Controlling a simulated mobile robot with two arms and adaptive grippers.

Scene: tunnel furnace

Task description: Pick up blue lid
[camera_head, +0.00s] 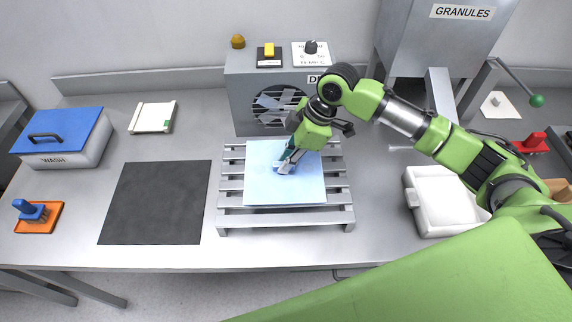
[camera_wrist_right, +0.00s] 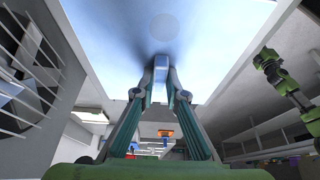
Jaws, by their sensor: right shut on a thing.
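A flat, square, pale blue lid (camera_head: 305,185) lies over the slatted metal rack in the middle of the bench. My right gripper (camera_head: 287,165) reaches down onto it from the upper right. In the right wrist view, my right gripper (camera_wrist_right: 168,78) is shut on the small handle (camera_wrist_right: 160,62) of the pale blue lid (camera_wrist_right: 120,30). I cannot tell whether the lid rests on the rack or is slightly above it. A darker blue lid (camera_head: 62,128) with a dark handle sits on the white WASH box at the left.
The slatted rack (camera_head: 228,220) stands before a grey fan unit (camera_head: 240,105). A black mat (camera_head: 155,205) lies left, a white tray (camera_head: 440,228) right. A blue-handled tool on an orange base (camera_head: 38,215) stands far left. The GRANULES hopper (camera_head: 440,40) is behind.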

